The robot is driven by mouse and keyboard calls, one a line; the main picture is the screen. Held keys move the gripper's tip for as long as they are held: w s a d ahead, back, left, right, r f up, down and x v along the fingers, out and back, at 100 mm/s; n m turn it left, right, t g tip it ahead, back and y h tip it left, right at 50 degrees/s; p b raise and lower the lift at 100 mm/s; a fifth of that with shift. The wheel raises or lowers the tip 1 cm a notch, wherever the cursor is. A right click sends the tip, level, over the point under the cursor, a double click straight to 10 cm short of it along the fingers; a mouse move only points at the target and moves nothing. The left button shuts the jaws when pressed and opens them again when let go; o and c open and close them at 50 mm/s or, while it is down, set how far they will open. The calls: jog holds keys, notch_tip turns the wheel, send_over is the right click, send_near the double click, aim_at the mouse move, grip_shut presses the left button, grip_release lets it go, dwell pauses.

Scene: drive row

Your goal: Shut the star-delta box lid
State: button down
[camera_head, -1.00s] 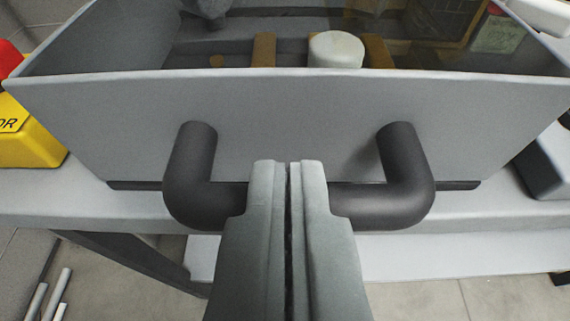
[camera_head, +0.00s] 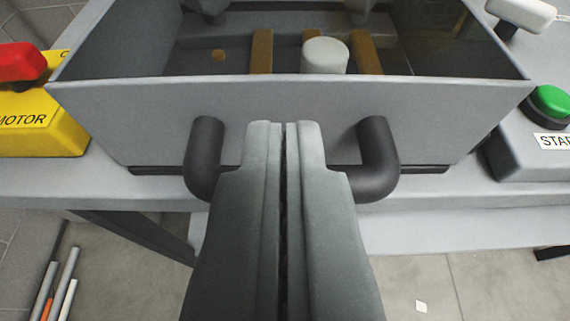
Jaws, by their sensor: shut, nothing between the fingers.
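An open-topped grey box (camera_head: 300,112) stands on a grey bench, with its front wall facing me. A black bar handle (camera_head: 376,165) sticks out from that wall, and its middle is hidden behind my gripper. Inside the box are a pale round knob (camera_head: 325,56) and several brown strips (camera_head: 262,50). I cannot make out the lid for certain. My gripper (camera_head: 284,126) is shut and empty, in front of the handle in the picture. I cannot tell whether it touches the handle.
A yellow box with a red button (camera_head: 22,63) stands to the left. A grey box with a green button (camera_head: 552,101) stands to the right. A white handle (camera_head: 520,14) is at the upper right. Several rods (camera_head: 62,283) are at the lower left. The bench (camera_head: 470,198) is clear in front.

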jog(key=s+f, duration=0.4)
jog(key=s, duration=0.5)
jog(key=s+r+t, duration=0.3)
jog(key=s+r, duration=1.9)
jog(key=r, duration=0.1)
jog(key=shift+s+d+r+t, duration=0.2)
jog(key=shift+s+d+t, duration=0.1)
jog(key=shift+s, duration=0.05)
